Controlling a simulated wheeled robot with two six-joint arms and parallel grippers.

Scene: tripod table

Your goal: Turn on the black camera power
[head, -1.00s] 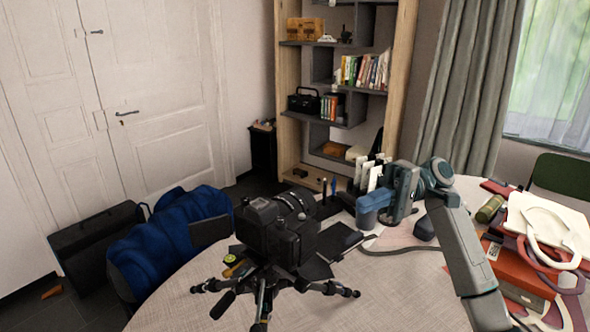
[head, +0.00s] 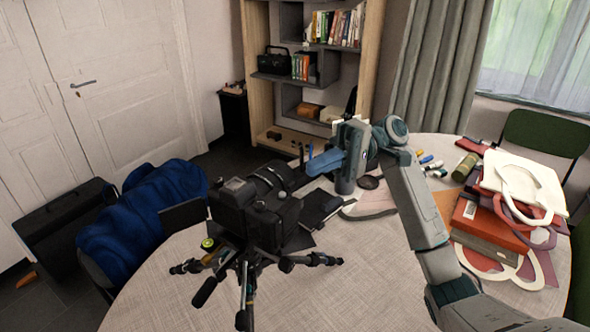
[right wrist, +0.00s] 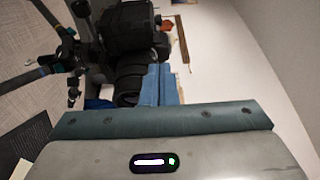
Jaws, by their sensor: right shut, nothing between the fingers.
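The black camera (head: 250,205) sits on a small tripod (head: 250,265) on the round table, its lens pointing to the back right and its flip-out screen open on the left. It also shows in the right wrist view (right wrist: 128,30), at the upper middle. My right gripper (head: 312,168) is shut and empty. Its blue fingers (right wrist: 158,85) point at the camera from the right, close to the lens; I cannot tell if they touch it. The power switch is too small to make out. My left gripper is not in view.
The round table (head: 350,290) is clear at the front. Red boxes and a white bag (head: 525,180) are stacked at the right, with a green cylinder (head: 465,167) beside them. A dark notebook (head: 318,208) lies behind the camera. A chair with blue cloth (head: 145,210) stands left.

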